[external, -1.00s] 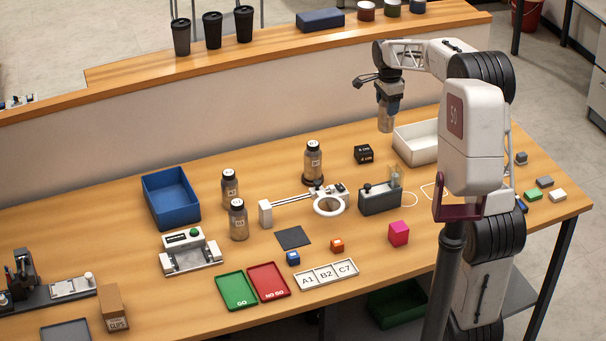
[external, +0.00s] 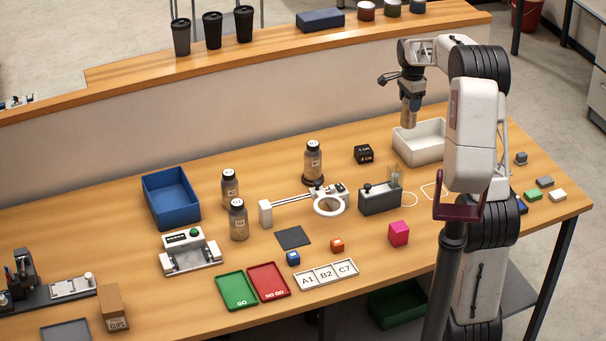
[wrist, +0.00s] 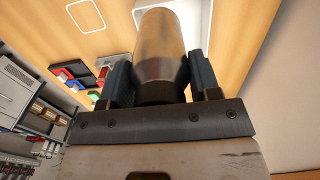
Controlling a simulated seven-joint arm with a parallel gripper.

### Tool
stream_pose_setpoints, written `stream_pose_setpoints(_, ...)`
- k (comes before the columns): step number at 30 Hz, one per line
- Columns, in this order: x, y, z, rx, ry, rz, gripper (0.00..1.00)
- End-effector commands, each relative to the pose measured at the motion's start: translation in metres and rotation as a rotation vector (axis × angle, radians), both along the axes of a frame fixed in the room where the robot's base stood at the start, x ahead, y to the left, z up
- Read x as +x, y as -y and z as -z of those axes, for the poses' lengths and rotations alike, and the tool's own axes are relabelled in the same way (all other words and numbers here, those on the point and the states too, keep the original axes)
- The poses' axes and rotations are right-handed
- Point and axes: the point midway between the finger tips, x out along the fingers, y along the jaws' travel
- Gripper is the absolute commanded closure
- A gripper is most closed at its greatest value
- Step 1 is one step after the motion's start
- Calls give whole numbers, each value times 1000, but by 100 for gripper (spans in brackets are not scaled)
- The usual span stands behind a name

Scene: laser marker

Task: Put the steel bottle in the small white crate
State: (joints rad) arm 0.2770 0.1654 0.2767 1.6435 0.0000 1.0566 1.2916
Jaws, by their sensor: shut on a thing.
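My gripper (external: 411,94) is shut on a steel bottle (external: 409,116), which hangs upright below the fingers. In the wrist view the bottle (wrist: 160,48) sits between the two dark fingers. The small white crate (external: 420,152) stands at the back right of the bench, and the bottle is over its left part in the external view. I cannot tell exactly how high the bottle is above the crate. The crate (wrist: 196,12) also shows behind the bottle in the wrist view, partly hidden by it.
Several similar bottles (external: 314,160) stand mid-bench. A black cube (external: 363,154) and a grey device (external: 380,198) are left of the crate. A blue bin (external: 171,199) stands further left. A raised shelf (external: 280,48) runs behind the bench.

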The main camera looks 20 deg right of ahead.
Motion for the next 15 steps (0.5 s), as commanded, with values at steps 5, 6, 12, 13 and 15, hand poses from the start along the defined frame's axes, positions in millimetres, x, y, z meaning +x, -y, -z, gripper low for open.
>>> stream_pose_setpoints(5, 11, 48, 17, 0, -1, 4, 70)
stream_pose_setpoints(6, 13, 57, 21, 0, 0, 4, 70)
stream_pose_setpoints(12, 18, 86, 32, 0, 1, 4, 70)
stream_pose_setpoints(13, 19, 88, 32, 0, 1, 4, 70)
stream_pose_setpoints(15, 19, 92, 33, -1, 1, 4, 70)
